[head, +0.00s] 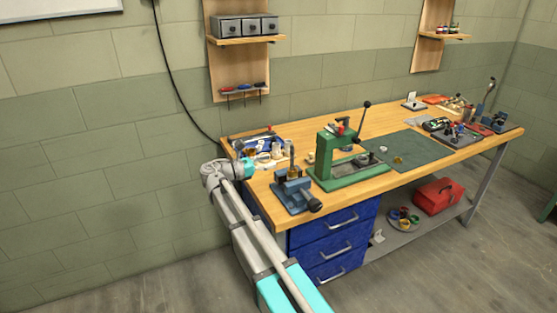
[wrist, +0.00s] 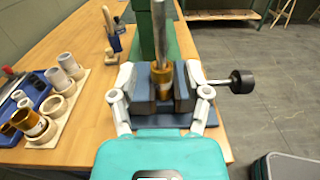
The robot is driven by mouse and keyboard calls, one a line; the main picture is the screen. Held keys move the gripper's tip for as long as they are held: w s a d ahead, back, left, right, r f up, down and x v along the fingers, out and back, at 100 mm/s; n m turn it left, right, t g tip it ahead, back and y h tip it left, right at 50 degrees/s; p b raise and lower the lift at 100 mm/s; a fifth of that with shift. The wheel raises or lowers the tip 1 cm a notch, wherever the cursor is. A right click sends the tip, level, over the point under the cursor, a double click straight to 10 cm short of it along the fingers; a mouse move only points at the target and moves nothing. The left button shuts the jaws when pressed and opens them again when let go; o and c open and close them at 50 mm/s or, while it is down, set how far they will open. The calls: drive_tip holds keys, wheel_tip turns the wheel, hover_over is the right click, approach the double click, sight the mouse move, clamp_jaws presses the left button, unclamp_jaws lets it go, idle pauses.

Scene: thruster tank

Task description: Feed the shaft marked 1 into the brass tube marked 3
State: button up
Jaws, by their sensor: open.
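A grey metal shaft (wrist: 160,35) stands upright in line with a brass tube (wrist: 163,78), its lower end appearing to be inside the tube; I cannot tell how deep. The tube stands at the blue-grey vise (wrist: 172,122), between dark blocks. The shaft (head: 291,153) and vise (head: 292,197) also show in the head view, at the bench's near left end. No marks 1 or 3 are legible. My gripper (wrist: 161,85) is open, its white fingers spread on either side of the tube and not closed on the shaft. It comes in from the left in the head view (head: 257,168).
Another brass tube (wrist: 34,124) and pale tubes (wrist: 64,84) stand on a board to the left. A green press (head: 330,152) stands just behind the vise. The vise's dark handle (wrist: 241,81) sticks out right. A green mat (head: 415,148) lies farther along the bench.

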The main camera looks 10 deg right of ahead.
drive_tip(key=v, duration=0.4)
idle(1.0)
